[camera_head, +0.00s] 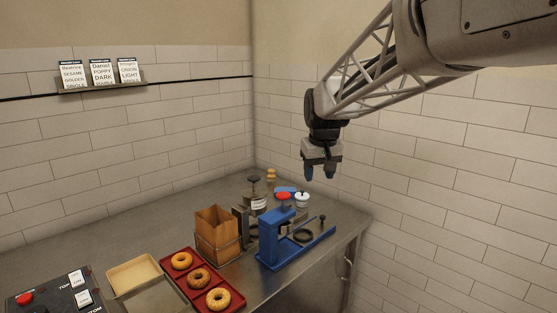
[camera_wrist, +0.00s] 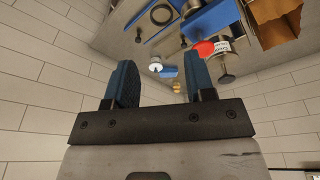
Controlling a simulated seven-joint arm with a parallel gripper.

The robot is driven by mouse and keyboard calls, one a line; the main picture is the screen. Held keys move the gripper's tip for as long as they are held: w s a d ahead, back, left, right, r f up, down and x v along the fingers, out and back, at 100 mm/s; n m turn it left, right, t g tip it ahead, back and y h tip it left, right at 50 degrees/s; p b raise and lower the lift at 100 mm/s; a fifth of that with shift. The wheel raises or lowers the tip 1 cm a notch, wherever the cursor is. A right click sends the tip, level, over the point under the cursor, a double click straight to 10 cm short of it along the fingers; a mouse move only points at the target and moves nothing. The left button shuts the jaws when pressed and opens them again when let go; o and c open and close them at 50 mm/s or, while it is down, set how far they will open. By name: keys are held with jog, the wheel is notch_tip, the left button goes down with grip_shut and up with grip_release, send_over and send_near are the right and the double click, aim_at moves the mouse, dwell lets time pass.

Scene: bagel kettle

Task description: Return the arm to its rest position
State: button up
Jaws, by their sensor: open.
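My gripper (camera_head: 321,174) hangs above the back right corner of the metal counter, with its blue fingers pointing down. It also shows in the wrist view (camera_wrist: 160,88), where the two fingers stand apart with nothing between them. In the head view my arm reaches in from the upper right. The gripper is clear of the objects below it and touches nothing.
A paper bag (camera_head: 217,232) and a red tray (camera_head: 173,268) with bagels are further left. A control box (camera_head: 52,296) is front left. Tiled walls meet behind.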

jog(key=s+d+r+m+t, duration=0.1)
jog(key=s+d+r, duration=0.1)
jog(key=s, duration=0.8)
jog(key=s+d+r+t, duration=0.1)
jog(key=s+d+r, duration=0.15)
jog(key=s, duration=0.75)
jog(key=s+d+f+m+t, duration=0.1)
jog(key=s+d+f, duration=0.15)
jog(key=s, duration=0.75)
jog(key=s+d+f+m, duration=0.1)
jog(key=s+f, duration=0.2)
jog(key=s, duration=0.7)
notch_tip(320, 180, down, 10)
jog(key=w+g, duration=0.2)
jog(key=shift+r+g, duration=0.15)
jog(key=shift+g, duration=0.25)
